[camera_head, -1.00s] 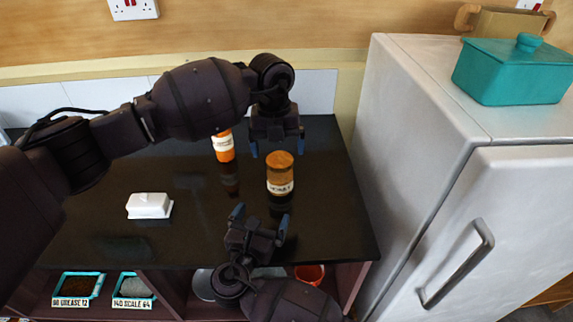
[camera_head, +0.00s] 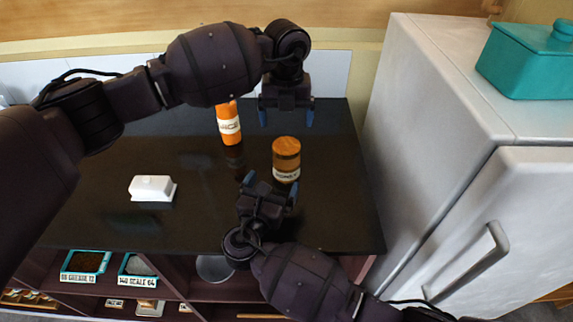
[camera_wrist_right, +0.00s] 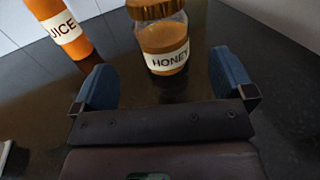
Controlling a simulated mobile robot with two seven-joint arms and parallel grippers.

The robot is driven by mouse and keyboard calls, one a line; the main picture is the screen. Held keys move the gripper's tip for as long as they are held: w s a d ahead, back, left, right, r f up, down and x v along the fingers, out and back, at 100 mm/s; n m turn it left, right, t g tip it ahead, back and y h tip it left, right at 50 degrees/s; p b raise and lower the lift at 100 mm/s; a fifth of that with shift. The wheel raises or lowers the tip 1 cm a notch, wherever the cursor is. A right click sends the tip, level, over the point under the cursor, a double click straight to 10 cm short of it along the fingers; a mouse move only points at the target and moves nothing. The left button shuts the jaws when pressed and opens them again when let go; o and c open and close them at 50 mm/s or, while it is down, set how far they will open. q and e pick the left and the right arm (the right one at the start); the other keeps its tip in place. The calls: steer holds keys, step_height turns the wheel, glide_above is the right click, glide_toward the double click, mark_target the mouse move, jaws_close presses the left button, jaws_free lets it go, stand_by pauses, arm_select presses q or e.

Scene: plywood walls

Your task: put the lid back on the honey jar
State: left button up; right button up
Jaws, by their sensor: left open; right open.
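The honey jar (camera_head: 286,173) stands upright on the black counter, with a white label and amber contents. Its brown-gold lid (camera_head: 286,147) sits on the jar's top and looks level; whether it is fully seated I cannot tell. In the right wrist view the jar (camera_wrist_right: 164,42) is ahead between the fingers, and the lid (camera_wrist_right: 154,9) is cut by the top edge. My left gripper (camera_head: 287,116) is open and empty, behind and above the jar, apart from it. My right gripper (camera_head: 271,184) is open and empty, on the near side of the jar, not gripping it.
An orange juice bottle (camera_head: 229,125) stands left of the jar, also in the right wrist view (camera_wrist_right: 60,30). A white butter dish (camera_head: 152,188) sits further left. A fridge (camera_head: 455,120) with a teal pot (camera_head: 525,65) borders the counter's right side. Shelf bins (camera_head: 85,264) are below.

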mark_target(282, 167)
steer(key=x, duration=0.9)
steer(key=shift+w+d, duration=0.1)
steer(key=shift+w, duration=0.05)
steer(key=shift+c, duration=0.3)
steer(key=c, duration=1.6)
arm_select(q)
steer(key=n, duration=0.4)
steer(key=shift+n, duration=0.3)
arm_select(e)
steer(key=shift+c, duration=0.2)
arm_select(q)
steer(key=n, duration=1.3)
